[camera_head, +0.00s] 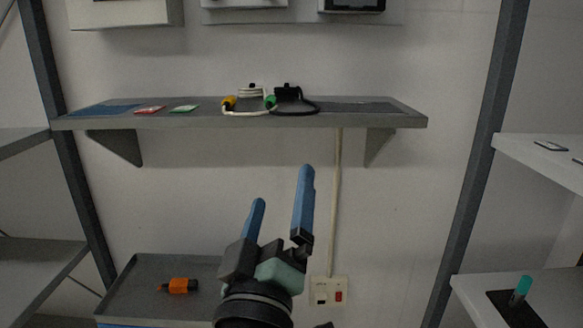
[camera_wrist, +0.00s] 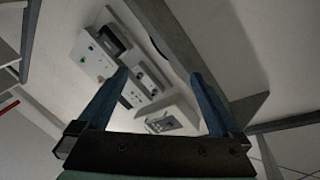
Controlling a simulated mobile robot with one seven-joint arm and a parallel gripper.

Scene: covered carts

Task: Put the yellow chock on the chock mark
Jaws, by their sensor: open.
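I cannot make out a yellow chock or a chock mark for certain. A small yellow piece (camera_head: 228,103) on the wall shelf (camera_head: 230,122) sits at the end of a white cord and looks more like a plug. My gripper (camera_head: 282,187) is open and empty, its two blue fingers pointing up in front of the wall, below the shelf. In the wrist view my gripper (camera_wrist: 158,73) shows nothing between its fingers but the wall and wall boxes beyond.
The shelf bears a blue mat (camera_head: 103,110), a red card (camera_head: 150,110), a green card (camera_head: 184,109) and a black corded device (camera_head: 288,95). An orange object (camera_head: 180,286) lies in the grey tray (camera_head: 135,270). A teal-topped item (camera_head: 522,286) stands at lower right.

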